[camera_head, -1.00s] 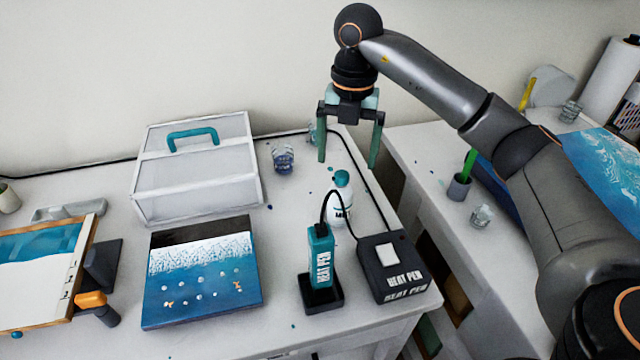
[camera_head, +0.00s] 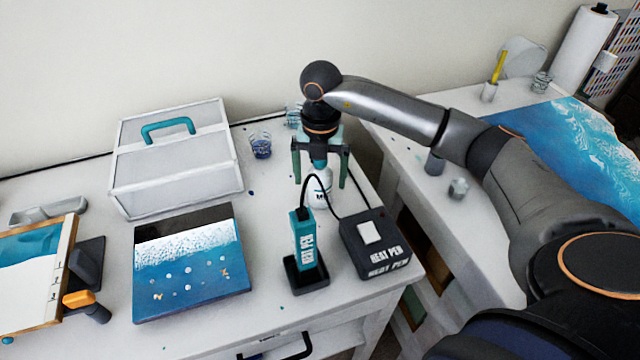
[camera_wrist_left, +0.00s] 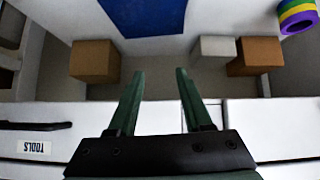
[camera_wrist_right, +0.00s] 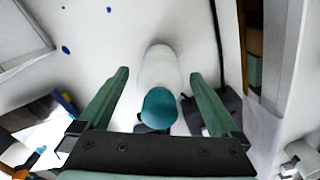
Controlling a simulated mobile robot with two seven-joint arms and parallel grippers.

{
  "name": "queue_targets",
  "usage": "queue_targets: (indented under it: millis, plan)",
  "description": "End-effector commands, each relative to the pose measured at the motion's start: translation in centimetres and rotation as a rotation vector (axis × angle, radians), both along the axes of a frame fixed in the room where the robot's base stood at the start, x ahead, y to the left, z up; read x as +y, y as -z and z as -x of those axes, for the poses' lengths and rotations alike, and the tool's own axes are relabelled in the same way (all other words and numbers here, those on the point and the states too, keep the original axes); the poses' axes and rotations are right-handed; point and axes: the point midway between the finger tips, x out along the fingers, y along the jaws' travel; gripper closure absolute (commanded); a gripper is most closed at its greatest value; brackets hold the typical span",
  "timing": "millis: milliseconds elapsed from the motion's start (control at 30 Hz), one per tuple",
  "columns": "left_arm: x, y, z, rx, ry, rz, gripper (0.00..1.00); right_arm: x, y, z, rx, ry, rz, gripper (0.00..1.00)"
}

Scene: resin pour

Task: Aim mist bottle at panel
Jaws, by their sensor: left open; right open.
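The mist bottle (camera_head: 320,187) is white with a teal top and stands upright on the table behind the heat pen. My right gripper (camera_head: 320,181) is open and lowered over it, with one finger on each side. In the right wrist view the bottle's teal cap (camera_wrist_right: 160,108) lies between the open fingers (camera_wrist_right: 158,80), with gaps on both sides. The panel (camera_head: 190,272), blue with a white and dark band and small dots, lies on the table left of the heat pen. My left gripper (camera_wrist_left: 155,75) is open and empty in its wrist view; it is outside the head view.
The teal heat pen (camera_head: 304,240) stands in its holder in front of the bottle, beside its black control box (camera_head: 374,246). A cable loops close to the bottle. A white case (camera_head: 172,160) and a cup (camera_head: 260,146) stand behind.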

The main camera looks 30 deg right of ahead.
Motion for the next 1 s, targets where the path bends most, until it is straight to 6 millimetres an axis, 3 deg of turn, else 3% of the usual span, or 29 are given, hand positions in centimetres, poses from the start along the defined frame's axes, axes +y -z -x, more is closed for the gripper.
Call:
queue_targets:
  millis: [100,367,1000]
  plan:
    - [0.0,-0.2,-0.08,-0.002,0.001,0.0,0.5,0.0,1.01,0.03,0.001,0.0,0.0,0.01]
    - [0.0,-0.17,-0.09,-0.002,0.001,0.0,0.5,0.01,1.17,0.0,0.0,-0.001,0.0,0.04]
    - [0.02,-0.19,-0.11,-0.002,0.001,0.0,0.5,0.01,1.12,0.0,0.0,-0.001,0.0,0.76]
